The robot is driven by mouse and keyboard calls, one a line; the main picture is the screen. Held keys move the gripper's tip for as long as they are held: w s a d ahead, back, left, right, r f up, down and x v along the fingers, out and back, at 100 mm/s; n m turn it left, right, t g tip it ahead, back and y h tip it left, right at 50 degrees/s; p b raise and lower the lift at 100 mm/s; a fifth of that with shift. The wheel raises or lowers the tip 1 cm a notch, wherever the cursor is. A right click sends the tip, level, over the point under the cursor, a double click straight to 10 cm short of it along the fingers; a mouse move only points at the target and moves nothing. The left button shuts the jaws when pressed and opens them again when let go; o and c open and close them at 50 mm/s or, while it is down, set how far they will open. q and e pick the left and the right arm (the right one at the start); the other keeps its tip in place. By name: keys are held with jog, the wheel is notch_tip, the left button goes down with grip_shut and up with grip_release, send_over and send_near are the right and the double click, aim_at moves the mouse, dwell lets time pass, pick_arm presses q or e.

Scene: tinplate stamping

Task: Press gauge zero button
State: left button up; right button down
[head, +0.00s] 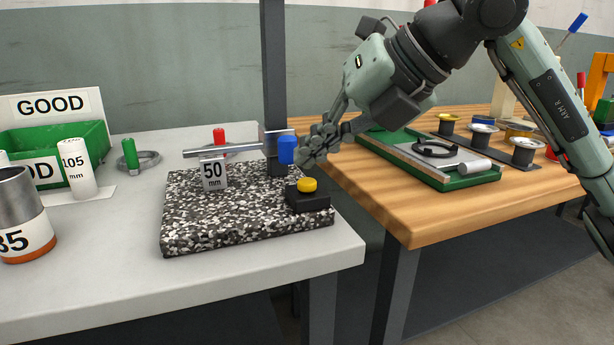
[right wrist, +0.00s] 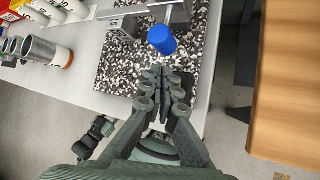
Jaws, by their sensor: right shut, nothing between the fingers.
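The yellow button (head: 307,184) sits on top of a small black box (head: 308,201), at the right front of a speckled granite plate (head: 232,228). A gauge stand with a blue knob (head: 287,150) rises behind it; the knob also shows in the right wrist view (right wrist: 162,39). My right gripper (head: 308,160) is shut and empty. Its fingertips are just above and behind the button in the head view, seemingly apart from it. In the right wrist view the closed fingers (right wrist: 162,76) point over the plate, and the button cannot be seen. My left gripper is not seen.
A block marked 50 mm (head: 213,174) stands on the plate under a metal bar. A green GOOD bin (head: 60,150) and marked cylinders (head: 77,168) are at left. A wooden table (head: 430,218) with a green tray (head: 470,181) is at right, beyond a gap.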

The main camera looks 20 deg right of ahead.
aim_at(313, 182)
jog(key=shift+r+p, duration=1.7)
jog(key=shift+r, duration=0.65)
jog(key=shift+f, duration=0.1)
